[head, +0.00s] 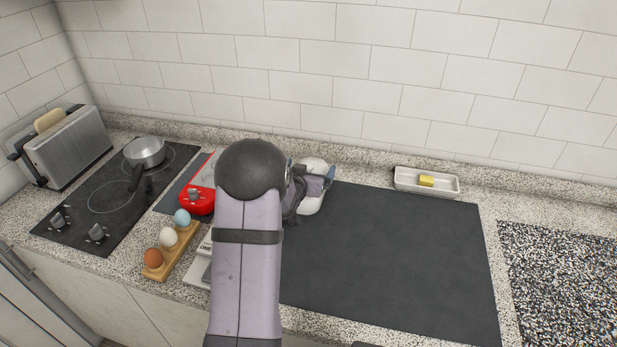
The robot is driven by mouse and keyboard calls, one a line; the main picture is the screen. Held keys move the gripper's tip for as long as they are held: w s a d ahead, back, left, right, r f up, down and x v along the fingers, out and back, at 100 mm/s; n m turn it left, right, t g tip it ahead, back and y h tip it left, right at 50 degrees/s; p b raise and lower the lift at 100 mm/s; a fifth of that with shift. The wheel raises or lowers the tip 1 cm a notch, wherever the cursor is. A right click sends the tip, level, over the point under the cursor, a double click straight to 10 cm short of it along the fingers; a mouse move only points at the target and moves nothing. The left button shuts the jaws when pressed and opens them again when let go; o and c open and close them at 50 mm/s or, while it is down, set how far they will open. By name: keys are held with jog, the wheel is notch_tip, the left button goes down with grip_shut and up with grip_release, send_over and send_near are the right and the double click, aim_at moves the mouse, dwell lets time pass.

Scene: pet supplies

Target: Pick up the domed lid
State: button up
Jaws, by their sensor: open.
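A white rounded object (313,202), which looks like the domed lid, sits at the back left of the dark mat (400,250). My gripper and arm cover much of it, so its full shape is hidden. My gripper (311,172) is open at the lid, with a bluish finger showing on the right side and part of another on the left. I cannot tell whether the fingers touch the lid. A white dish (449,189) with a yellow block of butter (426,180) stands uncovered at the back right of the mat.
A red and silver appliance (197,201) stands left of my arm. An egg holder (173,252) with three eggs, a white scale (198,273), a cooktop with a pot (144,152) and a toaster (68,145) lie further left. The mat's middle and right are clear.

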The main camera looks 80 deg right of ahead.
jog(key=shift+p+x, duration=0.5)
jog(key=shift+x, duration=1.15)
jog(key=shift+r, duration=0.1)
jog(key=shift+c, duration=0.7)
jog(key=c, duration=1)
jog(key=shift+o, duration=0.2)
jog(key=shift+d+r, duration=0.1)
jog(key=shift+r, duration=0.05)
notch_tip(320, 180, up, 9)
jog(key=b, duration=0.2)
jog(key=w+d+r+p, duration=0.1)
jog(key=w+r+p, duration=0.25)
jog(key=w, duration=0.45)
jog(key=w+d+r+p, duration=0.2)
jog(key=w+p, duration=0.3)
jog(key=w, duration=0.3)
jog(key=w+a+f+p, duration=0.1)
jog(key=w+a+p, duration=0.1)
jog(key=w, duration=0.4)
jog(key=w+a+f+p, duration=0.1)
jog(key=w+a+p, duration=0.1)
jog(key=w, duration=0.5)
jog(key=shift+a+f, duration=0.25)
jog(key=shift+f, duration=0.1)
